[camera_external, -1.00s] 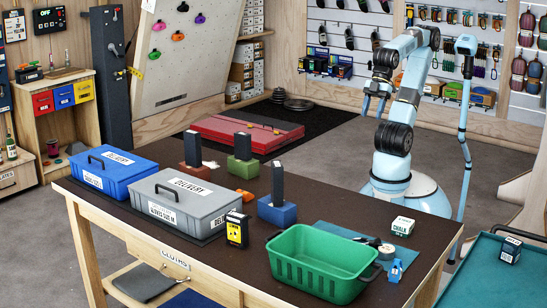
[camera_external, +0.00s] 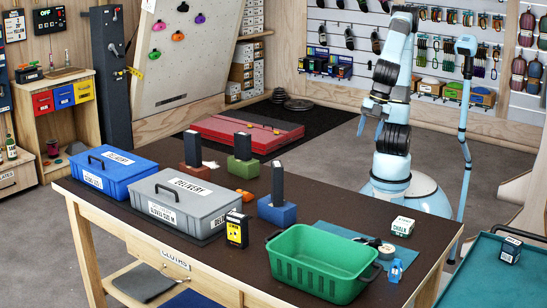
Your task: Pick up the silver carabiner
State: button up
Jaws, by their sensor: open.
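I cannot pick out a silver carabiner in this view. My gripper (camera_external: 369,129) is open and points down at the end of my light blue arm, above and behind the table's far right part. It appears empty and touches nothing on the table. A green basket (camera_external: 318,285) stands at the table's front right; most of its floor is hidden by its near wall. A grey lidded box (camera_external: 170,193) and a blue lidded box (camera_external: 100,172) stand shut at the left, their insides hidden.
Upright dark blocks on blue (camera_external: 277,214), green (camera_external: 243,169) and red (camera_external: 194,177) bases stand mid-table. A yellow-black box (camera_external: 237,230), a chalk box (camera_external: 402,227), a tape roll (camera_external: 386,250) and a small blue item (camera_external: 395,271) surround the basket. The table's far right is clear.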

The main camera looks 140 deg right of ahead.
jog(key=w+a+f+n+g+h, duration=0.15)
jog(key=w+a+f+n, duration=0.25)
jog(key=w+a+f, duration=0.4)
jog(key=w+a+f+n+h, duration=0.2)
jog(key=w+a+f+n, duration=0.35)
jog(key=a+f, duration=0.55)
jog(key=shift+m, duration=0.45)
jog(key=x, duration=0.8)
jog(key=shift+w+d+r, duration=0.2)
jog(key=shift+w, duration=0.2)
jog(key=shift+x, duration=2.75)
jog(key=shift+w+d+r, duration=0.1)
jog(key=shift+d+r, duration=0.05)
grip_shut()
